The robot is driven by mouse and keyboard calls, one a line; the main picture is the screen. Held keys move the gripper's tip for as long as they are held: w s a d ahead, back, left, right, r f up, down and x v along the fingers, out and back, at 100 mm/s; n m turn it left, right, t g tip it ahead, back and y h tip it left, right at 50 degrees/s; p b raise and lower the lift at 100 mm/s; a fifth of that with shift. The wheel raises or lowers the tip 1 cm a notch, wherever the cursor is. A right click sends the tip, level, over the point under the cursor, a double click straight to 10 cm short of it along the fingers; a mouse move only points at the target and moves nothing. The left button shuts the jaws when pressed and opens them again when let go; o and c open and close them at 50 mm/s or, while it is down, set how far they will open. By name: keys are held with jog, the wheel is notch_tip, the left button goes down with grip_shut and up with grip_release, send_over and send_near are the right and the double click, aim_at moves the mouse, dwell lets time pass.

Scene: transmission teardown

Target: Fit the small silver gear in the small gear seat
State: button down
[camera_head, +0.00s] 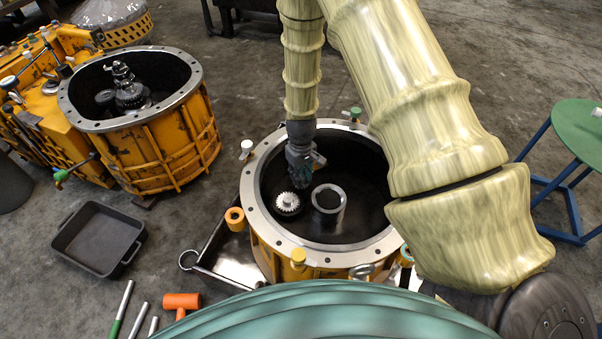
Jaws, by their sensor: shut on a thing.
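The small silver gear (288,202) is a pale toothed ring inside the round housing (262,225), left of its middle. A dark round part shows just under it; I cannot tell if the gear rests fully on it. My gripper (301,182) reaches down into the housing at the gear's far edge. It is shut on the gear, though the grip itself is mostly hidden. The small gear seat cannot be made out clearly. A grey hollow cylinder (328,204) stands just right of the gear.
An orange gearbox (165,150) with an open top stands at left. An empty black tray (100,238), an orange mallet (181,302) and metal bars lie at lower left. A green round table (578,130) is at right. The housing's pale rim surrounds my gripper.

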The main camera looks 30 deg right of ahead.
jog(key=shift+f, duration=1.25)
jog(key=shift+f, duration=0.55)
dwell(0.5)
jog(key=c, duration=1.1)
grip_release()
jog(key=shift+c, duration=0.2)
jog(key=shift+r, duration=6)
